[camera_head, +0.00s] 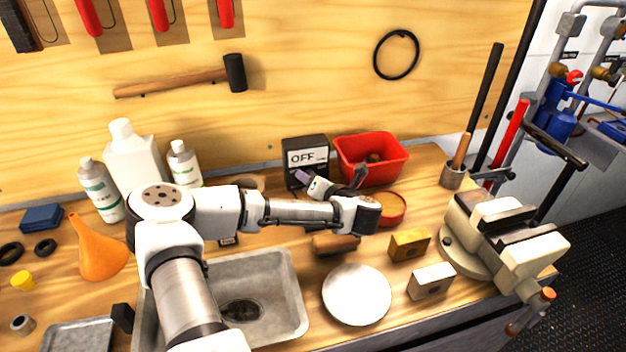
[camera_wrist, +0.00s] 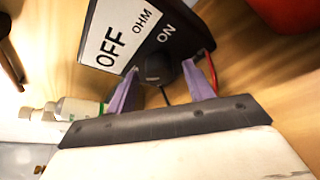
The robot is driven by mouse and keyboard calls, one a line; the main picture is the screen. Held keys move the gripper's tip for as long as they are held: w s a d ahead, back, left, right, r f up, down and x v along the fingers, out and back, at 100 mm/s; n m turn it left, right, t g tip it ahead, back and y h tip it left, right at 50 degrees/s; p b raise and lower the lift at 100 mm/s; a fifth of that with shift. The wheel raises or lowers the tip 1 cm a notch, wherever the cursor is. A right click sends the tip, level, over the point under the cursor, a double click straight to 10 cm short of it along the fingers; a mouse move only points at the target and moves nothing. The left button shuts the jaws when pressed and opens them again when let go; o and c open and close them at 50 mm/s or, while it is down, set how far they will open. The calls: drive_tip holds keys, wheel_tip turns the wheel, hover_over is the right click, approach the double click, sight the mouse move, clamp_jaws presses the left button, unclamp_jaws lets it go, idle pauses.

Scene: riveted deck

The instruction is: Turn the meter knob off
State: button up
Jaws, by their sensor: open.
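The meter (camera_head: 305,155) is a dark box with a white label reading OFF, standing at the back of the bench against the wooden wall. In the wrist view the meter (camera_wrist: 125,35) shows OFF, OHM and ON markings. Its round black knob (camera_wrist: 155,69) sits near the lower edge of the face, by ON. Which mark the knob points to is not clear. My gripper (camera_head: 304,176) is open in front of the meter. In the wrist view its purple fingers (camera_wrist: 160,72) stand on either side of the knob, with no clear sign of contact.
A red bin (camera_head: 371,158) stands right of the meter. White bottles (camera_head: 135,155) stand to the left. A sink (camera_head: 275,300), a white plate (camera_head: 357,295), small blocks (camera_head: 409,245) and a vise (camera_head: 500,240) fill the front and right.

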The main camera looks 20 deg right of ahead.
drive_tip(key=c, duration=1)
drive_tip(key=shift+n+h, duration=0.4)
drive_tip(key=shift+n, duration=0.2)
drive_tip(key=shift+o, duration=0.2)
drive_tip(key=o, duration=1)
drive_tip(key=shift+c, duration=0.2)
drive_tip(key=b+v, duration=0.2)
drive_tip(key=v, duration=1.1)
drive_tip(key=shift+s+d+r+b, duration=0.1)
drive_tip(key=shift+s+r+b, duration=0.15)
drive_tip(key=shift+s+b, duration=0.1)
